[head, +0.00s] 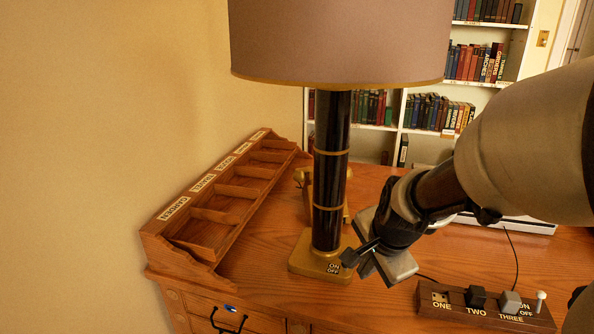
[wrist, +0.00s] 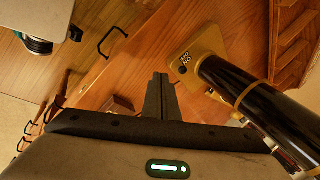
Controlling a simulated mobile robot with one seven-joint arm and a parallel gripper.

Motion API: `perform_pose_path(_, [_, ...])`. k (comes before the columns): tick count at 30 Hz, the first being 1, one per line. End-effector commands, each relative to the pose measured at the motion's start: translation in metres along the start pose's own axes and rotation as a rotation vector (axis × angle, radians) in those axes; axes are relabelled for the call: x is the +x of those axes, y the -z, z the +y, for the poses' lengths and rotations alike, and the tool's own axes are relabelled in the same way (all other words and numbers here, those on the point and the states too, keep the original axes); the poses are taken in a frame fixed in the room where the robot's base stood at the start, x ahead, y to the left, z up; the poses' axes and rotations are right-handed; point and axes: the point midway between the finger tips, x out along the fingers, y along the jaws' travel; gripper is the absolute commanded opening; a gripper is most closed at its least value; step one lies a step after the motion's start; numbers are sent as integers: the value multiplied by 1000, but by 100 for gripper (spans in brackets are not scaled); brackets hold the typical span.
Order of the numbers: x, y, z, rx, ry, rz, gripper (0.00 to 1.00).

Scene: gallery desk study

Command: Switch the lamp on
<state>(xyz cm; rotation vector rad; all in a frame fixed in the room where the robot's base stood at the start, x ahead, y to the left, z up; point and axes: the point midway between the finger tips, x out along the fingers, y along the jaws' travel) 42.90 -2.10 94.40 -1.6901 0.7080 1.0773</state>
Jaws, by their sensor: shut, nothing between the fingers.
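The lamp has a dark column (head: 331,170) with brass bands, a wide brownish shade (head: 340,40) and a square brass base (head: 310,255). I see no glow under the shade. An ON/OFF label (head: 333,268) is on the base's front right corner. The base (wrist: 205,45) and label (wrist: 183,61) also show in the wrist view. My gripper (head: 349,258) is shut and empty, its tips close to that corner in the head view. In the wrist view, its fingers (wrist: 160,82) are beside the base, with a visible gap. I cannot make out the lamp's switch lever clearly.
A wooden rack (head: 225,195) with labelled compartments stands left of the lamp. A switch box (head: 485,308) marked ONE, TWO, THREE and ON/OFF lies at the front right, with a cable. A brass object (head: 302,177) is behind the lamp. Bookshelves (head: 395,130) stand at the back.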

Motion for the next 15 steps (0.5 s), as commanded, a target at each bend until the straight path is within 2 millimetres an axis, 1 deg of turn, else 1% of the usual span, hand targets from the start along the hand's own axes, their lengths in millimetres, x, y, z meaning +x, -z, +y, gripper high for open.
perform_pose_path(1, [3,0,0,9,1,0,0])
perform_pose_path(11, [3,1,0,10,1,0,0])
perform_pose_path(15, [14,0,1,9,-2,-1,0])
